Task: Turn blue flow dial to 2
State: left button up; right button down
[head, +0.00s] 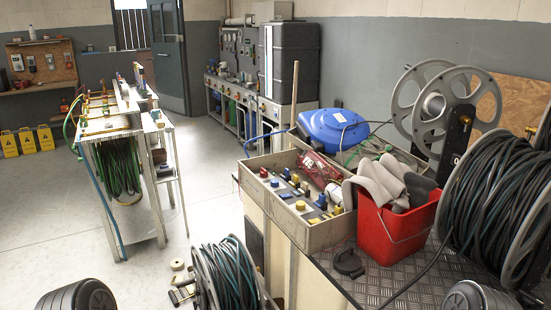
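A low open wooden crate (297,232) stands on the right-hand work surface and holds several small coloured knobs and fittings. A small blue piece (286,174) is near its back left, and another blue piece (322,202) is nearer its front right. I cannot tell whether either is the blue flow dial, and no number or pointer is readable. A yellow knob (300,205) is near the crate's front. Neither gripper shows. Only dark rounded parts, apparently of my arms, show at the bottom left and bottom right edges.
A red bucket (397,240) with grey cloth stands right of the crate, beside a large hose reel (498,200). A blue reel case (331,127) is behind. Another hose reel (229,280) is at front centre. A hose rack (134,225) stands left, with open floor around it.

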aim_at(274, 184)
jog(key=i+j, duration=0.1)
jog(key=z, duration=0.7)
jog(key=i+j+z, duration=0.15)
jog(key=j+z, duration=0.2)
jog(key=i+j+z, duration=0.1)
jog(key=j+z, duration=0.2)
jog(key=j, duration=0.2)
jog(key=i+j+z, duration=0.1)
jog(key=j+z, duration=0.4)
jog(key=j, duration=1.45)
